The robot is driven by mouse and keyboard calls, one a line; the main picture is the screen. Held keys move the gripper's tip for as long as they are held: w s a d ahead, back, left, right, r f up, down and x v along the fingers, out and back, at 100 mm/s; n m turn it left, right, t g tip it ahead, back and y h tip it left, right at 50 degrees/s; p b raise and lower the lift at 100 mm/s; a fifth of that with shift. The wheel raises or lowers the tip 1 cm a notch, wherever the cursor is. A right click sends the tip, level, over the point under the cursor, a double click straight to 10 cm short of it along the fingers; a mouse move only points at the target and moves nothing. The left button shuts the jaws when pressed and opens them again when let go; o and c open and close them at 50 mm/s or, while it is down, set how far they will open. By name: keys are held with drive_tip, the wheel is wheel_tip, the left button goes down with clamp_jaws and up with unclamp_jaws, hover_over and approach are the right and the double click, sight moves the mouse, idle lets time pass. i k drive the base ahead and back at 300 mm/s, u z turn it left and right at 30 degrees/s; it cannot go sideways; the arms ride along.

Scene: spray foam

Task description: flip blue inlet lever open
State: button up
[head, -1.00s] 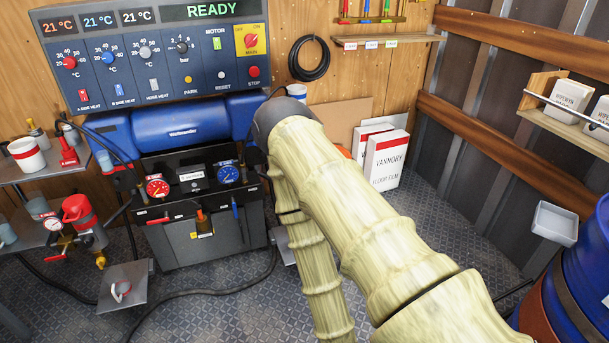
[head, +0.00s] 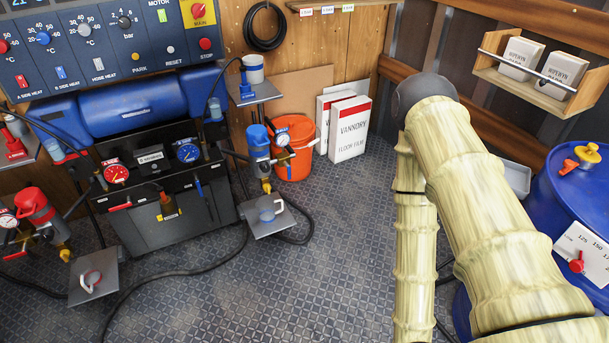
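A small blue lever (head: 199,188) hangs down, near vertical, on the right front of the black machine (head: 165,215), below the blue-rimmed gauge (head: 188,152). A red lever (head: 120,206) on the left front of the same machine lies nearly level. I cannot tell from the picture which blue part is labelled inlet. My arm, in a pale ribbed sleeve, fills the right of the view, well away from the machine. My gripper does not show.
A blue-topped pump (head: 258,148) and an orange bucket (head: 296,148) stand right of the machine, with a grey plate (head: 266,216) in front. Black hoses cross the floor. A blue drum (head: 575,205) stands at the right. The middle floor is open.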

sight(287, 165)
drive_tip(key=u, duration=0.5)
drive_tip(key=k, duration=1.25)
drive_tip(key=z, duration=0.25)
drive_tip(key=i, duration=0.65)
drive_tip(key=z, duration=0.55)
drive_tip(key=i, duration=0.6)
drive_tip(key=u, duration=0.8)
drive_tip(key=i, duration=0.55)
drive_tip(key=u, duration=0.7)
